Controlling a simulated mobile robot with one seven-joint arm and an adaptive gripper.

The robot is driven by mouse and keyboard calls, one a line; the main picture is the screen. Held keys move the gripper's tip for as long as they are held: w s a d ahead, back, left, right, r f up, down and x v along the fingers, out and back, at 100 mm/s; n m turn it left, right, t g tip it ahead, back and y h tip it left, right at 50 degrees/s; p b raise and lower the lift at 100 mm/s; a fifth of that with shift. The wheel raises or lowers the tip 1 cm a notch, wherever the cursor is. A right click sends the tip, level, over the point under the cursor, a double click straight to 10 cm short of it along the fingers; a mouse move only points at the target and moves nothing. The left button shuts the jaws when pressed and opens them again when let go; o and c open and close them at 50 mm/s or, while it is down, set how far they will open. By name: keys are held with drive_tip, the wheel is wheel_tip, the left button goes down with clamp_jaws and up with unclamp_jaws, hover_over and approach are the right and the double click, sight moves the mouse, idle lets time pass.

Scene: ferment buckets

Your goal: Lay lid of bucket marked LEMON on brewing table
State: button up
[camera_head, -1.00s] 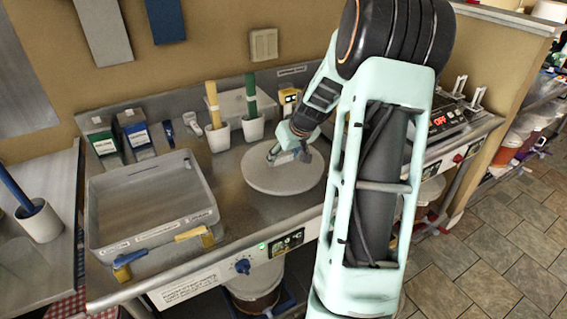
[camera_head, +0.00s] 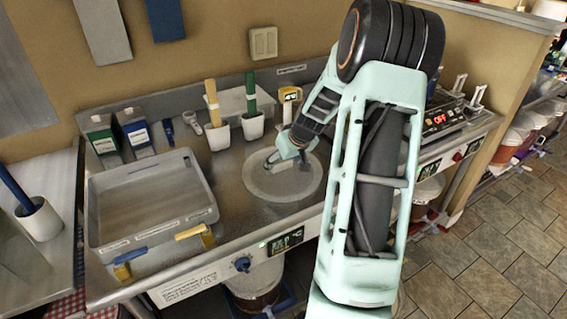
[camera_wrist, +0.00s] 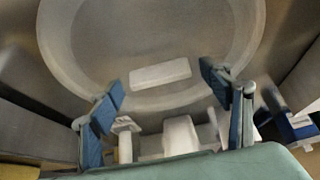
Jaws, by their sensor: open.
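A round, pale, translucent lid (camera_head: 276,188) lies flat on the steel brewing table (camera_head: 236,216), right of the grey tray. My gripper (camera_head: 284,160) is just above the lid. Its blue fingers (camera_wrist: 163,85) are spread apart with nothing between them in the wrist view. I cannot tell whether the fingertips touch the lid.
A grey tray (camera_head: 150,200) stands to the left on the table. White cups (camera_head: 252,127) with yellow and green handles stand behind the lid. A bucket (camera_head: 252,284) is below the table's front. A control panel with a red OFF display (camera_head: 440,119) is at right.

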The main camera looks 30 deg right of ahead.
drive_tip(key=shift+r, duration=0.25)
drive_tip(key=v, duration=1.1)
drive_tip(key=shift+s+r, duration=0.25)
drive_tip(key=shift+r, duration=0.1)
